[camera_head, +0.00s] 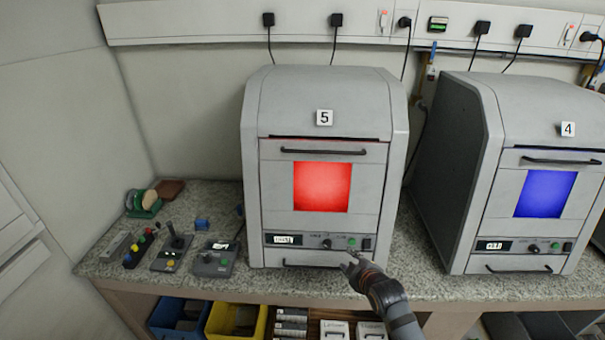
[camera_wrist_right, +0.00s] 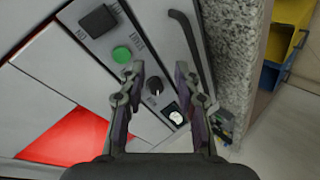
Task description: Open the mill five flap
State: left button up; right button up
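My right gripper (camera_head: 351,263) is low in front of the mill's control strip, below the flap handle. In the wrist view its two fingers (camera_wrist_right: 158,75) are apart with nothing held between them. That view shows the green button (camera_wrist_right: 122,54), knob (camera_wrist_right: 155,86) and red window (camera_wrist_right: 63,142). My left gripper is not in view.
Mill four (camera_head: 540,115), with a blue window, stands to the right. Control boxes (camera_head: 213,259) and a joystick (camera_head: 175,240) lie on the speckled counter (camera_head: 110,262) at left. A lower bar handle (camera_head: 312,264) is under the control strip. Blue and yellow bins (camera_head: 222,318) sit below.

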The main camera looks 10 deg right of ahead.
jog(key=w+r+n+t+p, duration=0.1)
jog(key=w+r+n+t, duration=0.25)
jog(key=r, duration=1.35)
jog(key=n+t+y+p, duration=0.1)
jog(key=n+t+y, duration=0.15)
jog(key=n, duration=0.25)
send_near(327, 153)
jog(key=w+p, duration=0.1)
jog(key=w, duration=0.1)
jog(key=w+a+p, duration=0.1)
jog(key=w, duration=0.2)
jog(key=w+p, duration=0.1)
jog(key=w, duration=0.1)
jog(key=shift+w+a, duration=0.25)
jog(key=shift+w, duration=0.1)
jog(key=shift+w+f+p, duration=0.25)
jog(key=shift+w+p, duration=0.1)
jog(key=shift+w, duration=0.3)
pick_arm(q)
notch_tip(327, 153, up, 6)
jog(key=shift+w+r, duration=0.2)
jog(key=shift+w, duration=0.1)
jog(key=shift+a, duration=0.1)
pick_arm(e)
grip_shut()
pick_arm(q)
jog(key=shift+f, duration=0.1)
